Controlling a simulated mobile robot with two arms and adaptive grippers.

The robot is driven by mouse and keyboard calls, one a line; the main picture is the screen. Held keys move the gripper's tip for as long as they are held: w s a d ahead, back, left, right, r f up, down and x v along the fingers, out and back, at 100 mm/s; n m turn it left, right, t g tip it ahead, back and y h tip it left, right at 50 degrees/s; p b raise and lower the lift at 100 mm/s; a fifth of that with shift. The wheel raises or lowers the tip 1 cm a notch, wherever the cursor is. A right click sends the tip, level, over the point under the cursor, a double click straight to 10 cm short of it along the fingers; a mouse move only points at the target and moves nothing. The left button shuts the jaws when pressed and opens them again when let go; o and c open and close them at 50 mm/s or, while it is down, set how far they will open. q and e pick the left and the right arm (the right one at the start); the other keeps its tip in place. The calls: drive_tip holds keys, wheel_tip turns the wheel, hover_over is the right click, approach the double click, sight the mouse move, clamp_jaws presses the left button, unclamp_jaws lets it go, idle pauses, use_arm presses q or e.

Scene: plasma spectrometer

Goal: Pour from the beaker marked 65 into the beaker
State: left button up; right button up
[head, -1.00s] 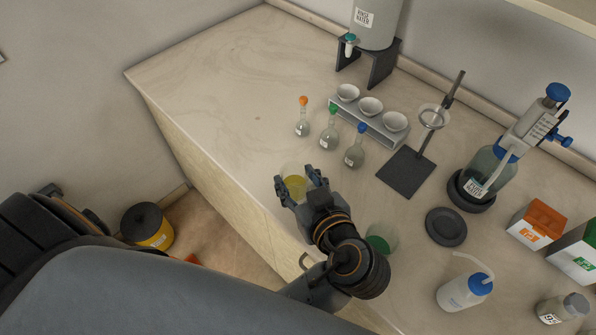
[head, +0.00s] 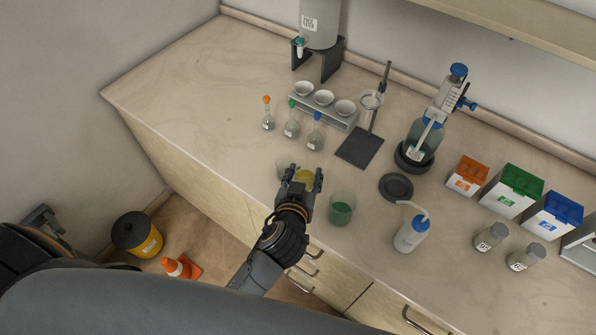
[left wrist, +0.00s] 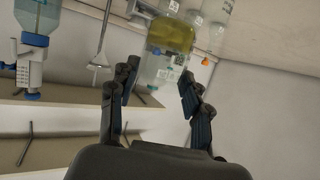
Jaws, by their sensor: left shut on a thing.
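A clear glass beaker with yellow liquid (head: 306,176) is held by my left gripper (head: 304,184) over the counter's front part. In the left wrist view the yellow beaker (left wrist: 172,36) shows between the two fingers, with a label on its wall; I cannot read 65 on it. My left gripper (left wrist: 160,88) is shut on it. A beaker with green liquid (head: 341,211) stands on the counter, to the right of the gripper and apart from it. A clear glass shape (head: 284,164) shows just left of the held beaker. My right gripper is not in view.
Several small flasks (head: 291,127) with coloured stoppers stand behind, before a rack of white bowls (head: 323,98). The counter's left part (head: 190,85) is free.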

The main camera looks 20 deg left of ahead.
use_arm(q)
drive_tip(key=shift+d, duration=0.15)
drive_tip(key=shift+s+d+f+m+b, duration=0.1)
drive_tip(key=shift+d+f+m+b, duration=0.15)
drive_tip(key=shift+m+b, duration=0.15)
drive_tip(key=d+f+m+y+b, duration=0.1)
drive_tip(key=d+m+b, duration=0.1)
drive_tip(key=d+m+t+y+b, duration=0.1)
drive_tip(key=d+m+b, duration=0.1)
drive_tip(key=d+b, duration=0.1)
drive_tip(key=d+f+m+t+y+b, duration=0.1)
drive_tip(key=d+m+y+b, duration=0.1)
drive_tip(key=m, duration=0.1)
drive_tip(key=shift+d+f+b, duration=0.15)
drive_tip(key=shift+f+b, duration=0.15)
drive_tip(key=shift+b, duration=0.1)
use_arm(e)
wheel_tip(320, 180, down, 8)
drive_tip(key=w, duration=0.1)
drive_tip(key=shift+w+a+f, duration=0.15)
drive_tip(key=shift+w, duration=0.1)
